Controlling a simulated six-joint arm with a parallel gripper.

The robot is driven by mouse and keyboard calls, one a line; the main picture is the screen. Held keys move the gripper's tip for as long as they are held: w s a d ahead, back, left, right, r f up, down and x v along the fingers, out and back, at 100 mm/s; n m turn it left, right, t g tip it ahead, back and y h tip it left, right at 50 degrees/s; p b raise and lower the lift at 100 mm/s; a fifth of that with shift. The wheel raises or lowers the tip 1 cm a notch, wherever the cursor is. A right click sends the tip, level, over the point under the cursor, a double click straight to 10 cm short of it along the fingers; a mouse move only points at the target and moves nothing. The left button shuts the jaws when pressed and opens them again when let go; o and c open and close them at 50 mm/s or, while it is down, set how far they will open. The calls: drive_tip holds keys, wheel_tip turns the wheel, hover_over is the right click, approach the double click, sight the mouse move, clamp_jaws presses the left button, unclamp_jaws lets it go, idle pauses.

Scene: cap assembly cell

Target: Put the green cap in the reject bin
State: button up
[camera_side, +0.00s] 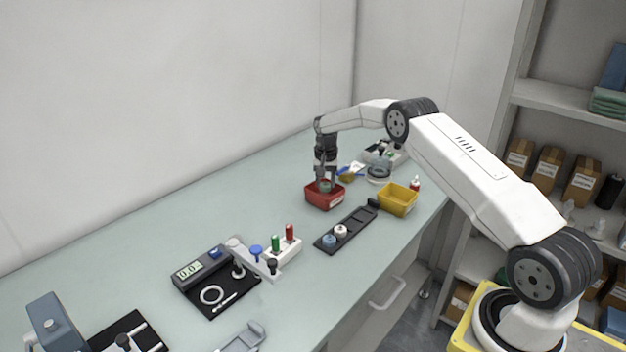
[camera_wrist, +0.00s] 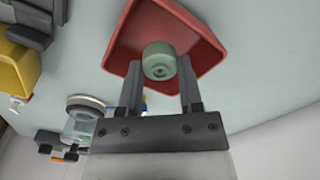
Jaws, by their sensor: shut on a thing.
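The green cap (camera_wrist: 159,60) is between the two fingers of my gripper (camera_wrist: 160,75) in the wrist view. My gripper is shut on it. The red bin (camera_wrist: 128,53) lies directly behind the cap in that view. In the side view, my gripper (camera_side: 325,180) points down over the red bin (camera_side: 325,203), with the green cap (camera_side: 325,187) at about the height of the rim. I cannot tell whether the cap touches the bin. No label naming the reject bin is readable.
A yellow bin (camera_side: 397,200) stands to the right of the red bin. A black rail (camera_side: 352,226) holding a blue cap (camera_side: 329,241) and a white cap (camera_side: 341,231) lies in front. A glass jar (camera_side: 379,172) stands behind. The bench left of the red bin is clear.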

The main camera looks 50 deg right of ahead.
sight(325, 183)
drive_tip(key=shift+w+f, duration=0.1)
drive_tip(key=shift+f, duration=1.65)
drive_tip(key=shift+f, duration=0.3)
drive_tip(key=o, duration=0.8)
drive_tip(key=shift+r, duration=0.1)
wheel_tip(325, 183, up, 12)
drive_tip(key=shift+r, duration=0.25)
